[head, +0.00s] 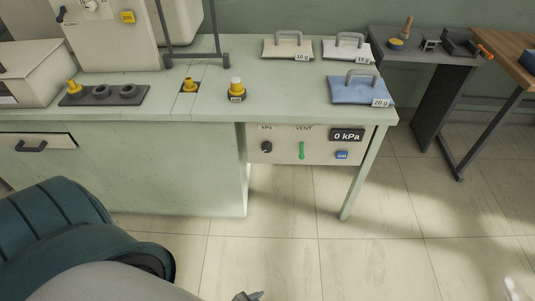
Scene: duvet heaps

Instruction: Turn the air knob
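A pale panel (318,157) hangs under the right part of the green bench. A round black knob (267,146) marked kPa is at its left; no knob label reading "air" is legible. Beside it is a green VENT lever (302,150), standing upright. The panel display (347,135) reads 0 kPa, with a blue button (342,155) below it. My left arm comes in at the lower left. A small grey tip, apparently of my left gripper (248,296), shows at the bottom edge, well below the panel and apart from it. Its fingers are mostly cut off. My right gripper cannot be made out.
The bench top (290,88) carries a yellow-topped plug (236,88), a dark socket strip (103,95) and handled bags, including a blue one (360,90). A bench leg (357,180) stands right of the panel. The floor (280,222) before the panel is clear.

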